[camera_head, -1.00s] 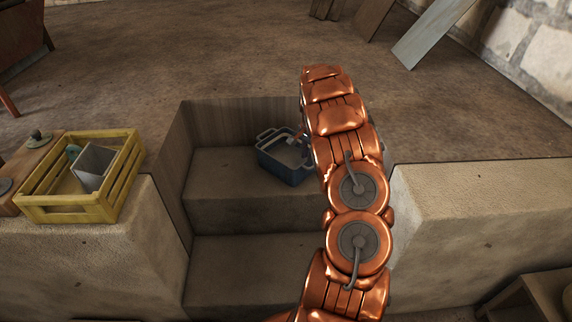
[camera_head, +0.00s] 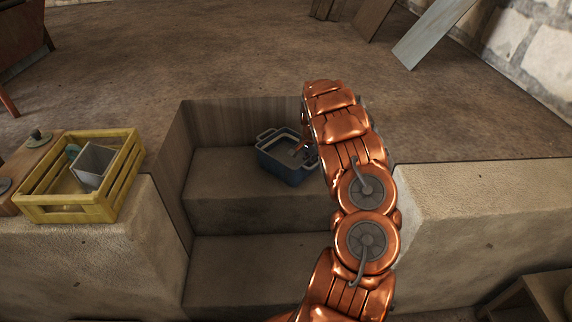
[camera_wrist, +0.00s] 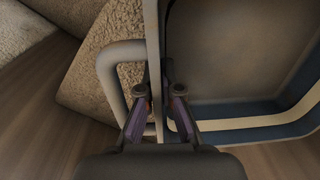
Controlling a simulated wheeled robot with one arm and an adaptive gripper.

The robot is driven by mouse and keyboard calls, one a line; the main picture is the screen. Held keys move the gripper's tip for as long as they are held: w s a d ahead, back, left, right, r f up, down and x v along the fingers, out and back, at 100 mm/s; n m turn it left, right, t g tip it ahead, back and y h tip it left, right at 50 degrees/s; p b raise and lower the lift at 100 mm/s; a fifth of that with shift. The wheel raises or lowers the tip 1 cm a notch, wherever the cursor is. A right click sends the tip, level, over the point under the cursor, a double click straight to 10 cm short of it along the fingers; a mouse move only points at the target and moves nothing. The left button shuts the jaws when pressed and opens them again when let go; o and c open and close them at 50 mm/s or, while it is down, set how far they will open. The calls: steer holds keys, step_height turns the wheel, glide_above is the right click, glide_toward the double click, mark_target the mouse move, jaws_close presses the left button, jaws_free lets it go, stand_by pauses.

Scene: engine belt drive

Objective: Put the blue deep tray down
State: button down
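The blue deep tray (camera_head: 287,172), with a pale inside and loop handles, sits upright on the upper step in the recess; it appears to rest there. My arm hides its right end. In the wrist view the tray (camera_wrist: 240,60) fills the right side, with its handle (camera_wrist: 105,65) at the left. My gripper (camera_wrist: 154,92) is at the tray's wall, with its two fingers spread apart on either side of the rim. Gaps show beside the rim, so the fingers look open. In the head view the gripper is mostly hidden behind my arm.
A yellow crate (camera_head: 70,208) with a grey container (camera_head: 94,163) stands on the left stone block. Another stone block (camera_head: 480,205) rises to the right of the recess. The lower step (camera_head: 255,270) and the left part of the upper step (camera_head: 222,170) are clear.

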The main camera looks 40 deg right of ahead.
stand_by(0.8)
steer(key=shift+r, duration=1.9)
steer(key=s+a+r, duration=0.1)
steer(key=s+a, duration=0.9)
steer(key=s, duration=0.1)
steer(key=shift+s+a+p, duration=0.4)
steer(key=shift+p, duration=0.05)
steer(key=shift+r, duration=0.2)
